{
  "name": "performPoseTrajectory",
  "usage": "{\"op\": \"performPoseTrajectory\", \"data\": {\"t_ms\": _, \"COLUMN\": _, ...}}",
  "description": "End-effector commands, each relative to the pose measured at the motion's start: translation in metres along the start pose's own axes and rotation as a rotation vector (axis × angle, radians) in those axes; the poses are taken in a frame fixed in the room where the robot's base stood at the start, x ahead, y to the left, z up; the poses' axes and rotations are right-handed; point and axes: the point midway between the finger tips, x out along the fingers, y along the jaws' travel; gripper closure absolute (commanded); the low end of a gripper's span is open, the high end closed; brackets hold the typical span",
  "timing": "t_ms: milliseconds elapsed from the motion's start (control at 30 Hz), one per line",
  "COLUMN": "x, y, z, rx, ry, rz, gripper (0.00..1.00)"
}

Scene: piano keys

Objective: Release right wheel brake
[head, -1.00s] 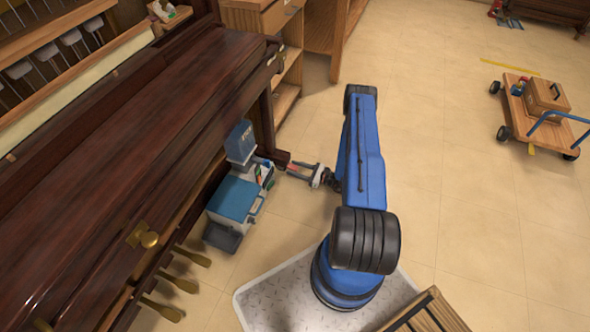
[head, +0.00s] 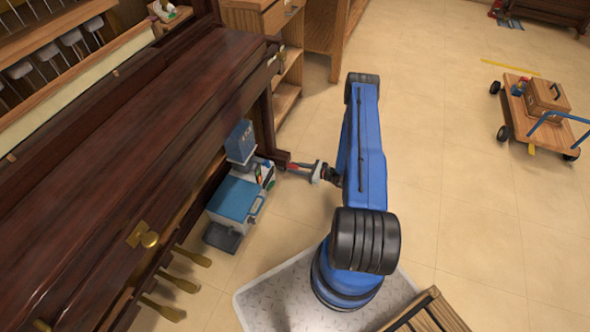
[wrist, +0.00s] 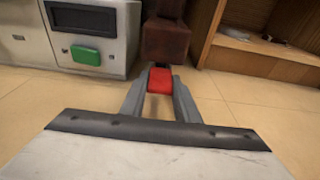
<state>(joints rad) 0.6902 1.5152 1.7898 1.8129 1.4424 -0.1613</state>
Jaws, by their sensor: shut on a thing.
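My gripper (head: 301,167) reaches low towards the foot of the piano's right leg in the head view. In the wrist view my gripper (wrist: 160,95) has its two grey fingers on either side of a small red block, the wheel brake (wrist: 160,80), and is shut on it. The brake sits in front of the dark brown foot of the piano leg (wrist: 165,40). In the head view the piano leg (head: 266,122) stands at the right end of the dark piano (head: 110,140). The wheel itself cannot be made out.
A grey and blue machine (head: 236,200) stands left of the leg; its green button (wrist: 86,55) shows in the wrist view. Wooden shelves (head: 285,95) stand behind. A cart with a box (head: 520,110) is far right. The tiled floor (head: 450,170) between is clear.

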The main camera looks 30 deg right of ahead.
Motion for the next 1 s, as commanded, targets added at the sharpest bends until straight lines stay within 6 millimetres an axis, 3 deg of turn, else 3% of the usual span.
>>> {"op": "performPoseTrajectory", "data": {"t_ms": 500, "x": -0.001, "y": 0.001, "z": 0.017, "rx": -0.001, "ry": 0.353, "rz": 0.002, "gripper": 0.94}}
{"op": "performPoseTrajectory", "data": {"t_ms": 1000, "x": -0.001, "y": 0.001, "z": 0.020, "rx": 0.001, "ry": 0.461, "rz": 0.001, "gripper": 0.94}}
